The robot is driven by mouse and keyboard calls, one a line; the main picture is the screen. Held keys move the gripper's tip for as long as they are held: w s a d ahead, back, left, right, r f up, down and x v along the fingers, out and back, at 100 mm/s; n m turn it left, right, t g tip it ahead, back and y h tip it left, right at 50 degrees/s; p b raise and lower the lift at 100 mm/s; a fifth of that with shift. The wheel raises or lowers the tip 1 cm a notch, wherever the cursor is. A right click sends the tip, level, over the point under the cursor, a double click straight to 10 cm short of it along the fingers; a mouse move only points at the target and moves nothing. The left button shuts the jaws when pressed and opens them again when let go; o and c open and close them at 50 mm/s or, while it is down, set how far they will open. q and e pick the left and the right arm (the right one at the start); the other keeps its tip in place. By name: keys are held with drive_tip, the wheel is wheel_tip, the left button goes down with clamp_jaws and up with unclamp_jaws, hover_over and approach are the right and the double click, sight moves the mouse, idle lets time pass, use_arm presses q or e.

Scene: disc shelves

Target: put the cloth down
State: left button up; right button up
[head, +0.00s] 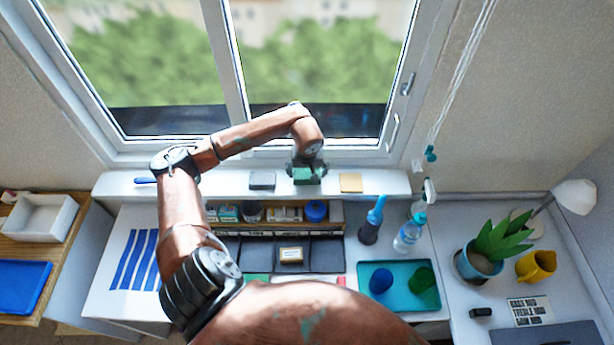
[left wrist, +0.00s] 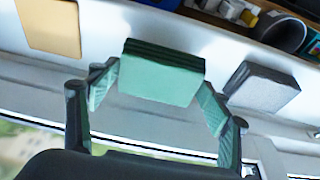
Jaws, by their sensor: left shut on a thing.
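A green folded cloth (head: 304,175) is at the window sill (head: 220,184), between a grey folded piece and a tan one. My left gripper (head: 306,170) is shut on it. In the left wrist view the green cloth (left wrist: 160,75) sits between the two fingers of my left gripper (left wrist: 160,92), one at each side. Whether its underside touches the sill cannot be told. My right gripper is not in view.
The grey piece (head: 262,180) and the tan piece (head: 351,182) lie close on either side. A shelf with small items (head: 285,214) is below the sill. A spray bottle (head: 408,232), a teal tray (head: 398,266) and a potted plant (head: 482,262) stand to the right. The sill's left part is mostly clear.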

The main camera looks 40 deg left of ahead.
use_arm(q)
wheel_tip(320, 180, down, 2)
drive_tip(key=shift+s+f, duration=0.1)
drive_tip(key=shift+f, duration=0.1)
drive_tip(key=shift+f, duration=0.2)
drive_tip(key=o, duration=1)
drive_tip(key=shift+r, duration=0.1)
